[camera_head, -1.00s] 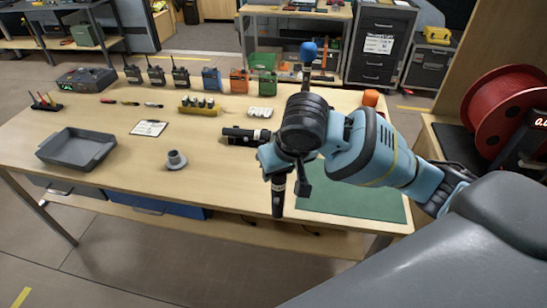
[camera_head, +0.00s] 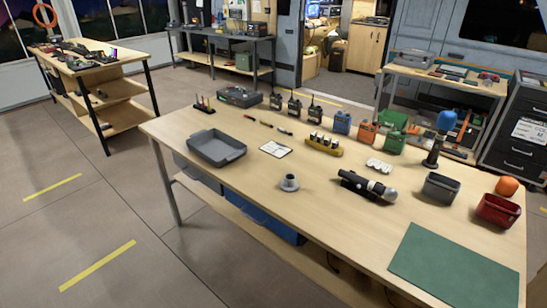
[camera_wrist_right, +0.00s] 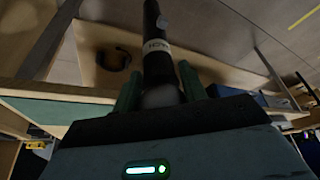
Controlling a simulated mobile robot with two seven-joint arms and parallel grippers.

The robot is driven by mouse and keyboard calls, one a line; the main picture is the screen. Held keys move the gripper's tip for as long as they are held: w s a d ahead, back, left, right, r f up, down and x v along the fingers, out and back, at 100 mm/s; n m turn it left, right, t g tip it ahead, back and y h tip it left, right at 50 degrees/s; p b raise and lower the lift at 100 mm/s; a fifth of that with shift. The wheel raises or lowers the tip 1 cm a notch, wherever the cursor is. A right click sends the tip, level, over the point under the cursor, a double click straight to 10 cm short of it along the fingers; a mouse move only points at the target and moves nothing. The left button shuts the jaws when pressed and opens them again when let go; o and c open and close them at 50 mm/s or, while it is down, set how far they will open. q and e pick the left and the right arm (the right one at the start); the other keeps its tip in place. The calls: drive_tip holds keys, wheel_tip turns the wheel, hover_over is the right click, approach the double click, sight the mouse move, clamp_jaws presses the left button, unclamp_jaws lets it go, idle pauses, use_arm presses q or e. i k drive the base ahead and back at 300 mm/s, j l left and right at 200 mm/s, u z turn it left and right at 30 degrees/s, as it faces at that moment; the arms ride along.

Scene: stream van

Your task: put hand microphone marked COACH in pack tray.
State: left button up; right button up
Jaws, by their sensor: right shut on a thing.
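My right gripper (camera_wrist_right: 161,84) shows only in the right wrist view. Its two green fingers are shut on a dark hand microphone (camera_wrist_right: 158,68) with a pale label band; I cannot read the lettering surely. The microphone's slim dark end points away from the gripper. The head view shows a shallow grey tray (camera_head: 203,158), seemingly the pack tray, empty at the table's left end. Another hand microphone (camera_head: 367,186), black with a silver head, lies on the table. A blue-topped microphone (camera_head: 436,147) stands upright further back. My left gripper is out of view.
On the wooden table (camera_head: 330,225) stand a small grey cup (camera_head: 289,182), a white card (camera_head: 275,149), a dark grey bin (camera_head: 440,188), a red bin (camera_head: 497,210) and several radios at the back. A green mat (camera_head: 455,268) covers the front right. The front middle is clear.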

sight(217, 149)
drive_tip(key=i+j, duration=0.25)
drive_tip(key=j, duration=0.15)
drive_tip(key=i+j, duration=0.45)
drive_tip(key=j, duration=0.3)
drive_tip(key=i+j, duration=0.5)
drive_tip(key=j, duration=0.25)
drive_tip(key=i+j, duration=0.25)
drive_tip(key=j, duration=0.15)
drive_tip(key=l+z, duration=0.05)
